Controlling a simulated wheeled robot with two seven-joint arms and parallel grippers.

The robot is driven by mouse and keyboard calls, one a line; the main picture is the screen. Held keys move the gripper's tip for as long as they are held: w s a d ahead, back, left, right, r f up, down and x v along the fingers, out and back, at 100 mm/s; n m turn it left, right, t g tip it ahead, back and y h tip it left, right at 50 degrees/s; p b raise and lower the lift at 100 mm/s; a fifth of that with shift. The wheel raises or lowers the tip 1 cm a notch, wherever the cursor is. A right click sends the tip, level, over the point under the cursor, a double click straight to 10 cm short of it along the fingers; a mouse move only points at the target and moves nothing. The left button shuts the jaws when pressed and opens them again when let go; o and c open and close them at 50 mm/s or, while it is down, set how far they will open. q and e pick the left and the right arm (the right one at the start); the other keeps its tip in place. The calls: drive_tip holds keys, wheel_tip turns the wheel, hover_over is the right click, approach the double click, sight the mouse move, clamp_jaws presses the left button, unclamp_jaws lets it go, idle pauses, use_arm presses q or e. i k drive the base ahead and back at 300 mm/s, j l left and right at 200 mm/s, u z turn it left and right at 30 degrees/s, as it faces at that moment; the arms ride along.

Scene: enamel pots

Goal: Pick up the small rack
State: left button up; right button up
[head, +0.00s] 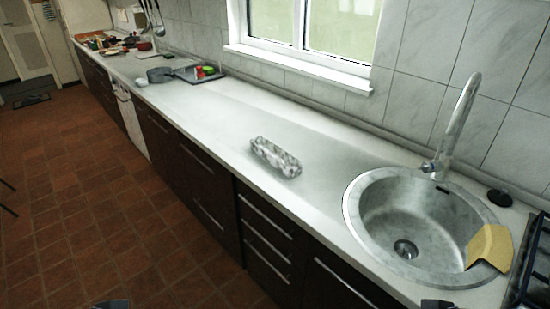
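A small grey-and-white mottled rack (275,157) lies on the white countertop (215,120), left of the sink and near the front edge. It is long and low, and its finer shape is hard to make out. The tip of my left gripper (112,303) shows at the bottom edge, over the floor. The tip of my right gripper (437,303) shows at the bottom edge, just in front of the sink. Both are far from the rack and mostly cut off, so I cannot tell their opening.
A round metal sink (400,215) with a tall tap (456,125) stands at right, a yellow cloth (489,247) over its rim. A stove (533,265) is at far right. A grey pot (160,75) and a dark tray (199,73) stand farther left. The counter around the rack is clear.

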sight(290, 167)
drive_tip(key=i+j+u, duration=0.15)
drive_tip(key=i+u, duration=0.3)
drive_tip(key=i, duration=0.2)
drive_tip(key=i+l+u, duration=0.1)
drive_tip(key=i+u, duration=0.35)
drive_tip(key=i, duration=0.25)
